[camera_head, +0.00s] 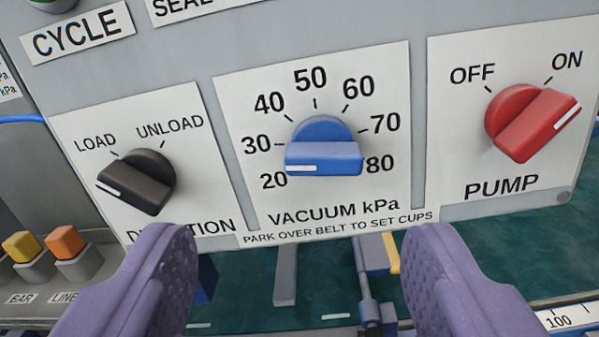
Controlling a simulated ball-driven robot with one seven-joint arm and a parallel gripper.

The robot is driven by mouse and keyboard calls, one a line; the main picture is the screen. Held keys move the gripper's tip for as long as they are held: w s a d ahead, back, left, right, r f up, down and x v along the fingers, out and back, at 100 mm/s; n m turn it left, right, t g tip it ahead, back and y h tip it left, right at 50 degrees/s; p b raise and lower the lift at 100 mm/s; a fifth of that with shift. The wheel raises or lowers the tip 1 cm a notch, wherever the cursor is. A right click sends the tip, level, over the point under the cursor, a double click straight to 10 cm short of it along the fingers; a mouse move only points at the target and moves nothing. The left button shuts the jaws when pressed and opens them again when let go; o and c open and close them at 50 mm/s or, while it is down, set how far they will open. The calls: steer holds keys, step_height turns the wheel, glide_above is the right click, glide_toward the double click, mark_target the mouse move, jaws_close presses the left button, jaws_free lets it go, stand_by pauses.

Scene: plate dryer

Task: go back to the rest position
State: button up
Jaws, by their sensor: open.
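My gripper (300,245) shows as two purple fingers at the bottom of the view. They are wide apart with nothing between them. They are in front of the lower part of a grey control panel. On the panel are a black LOAD/UNLOAD knob (140,184), a blue vacuum knob (324,150) and a red pump knob (532,122). The black knob's white mark is on its left end, on the LOAD side. The blue knob's mark is at its left, near 20. The red knob's mark is at its right, on the ON side. The fingers appear clear of all three knobs.
A yellow button (21,245) and an orange button (65,242) stand at the lower left. A dark green surface (245,280) lies below the panel, with a grey bar (285,275) and a ruler scale (565,318). The left finger hides part of the black knob's label.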

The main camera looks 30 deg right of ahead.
steer(key=w+a+r+n+t+y, duration=0.1)
steer(key=a+r+n+y, duration=0.3)
steer(key=r, duration=0.7)
steer(key=w+a+r+n+t+y, duration=0.15)
steer(key=a+r+y, duration=0.4)
steer(key=r, duration=0.55)
steer(key=s+a+r+n+g, duration=0.2)
steer(key=s+r+n, duration=0.1)
steer(key=s+r, duration=0.8)
step_height(320, 180, up, 2)
steer(key=shift+s+r, duration=0.15)
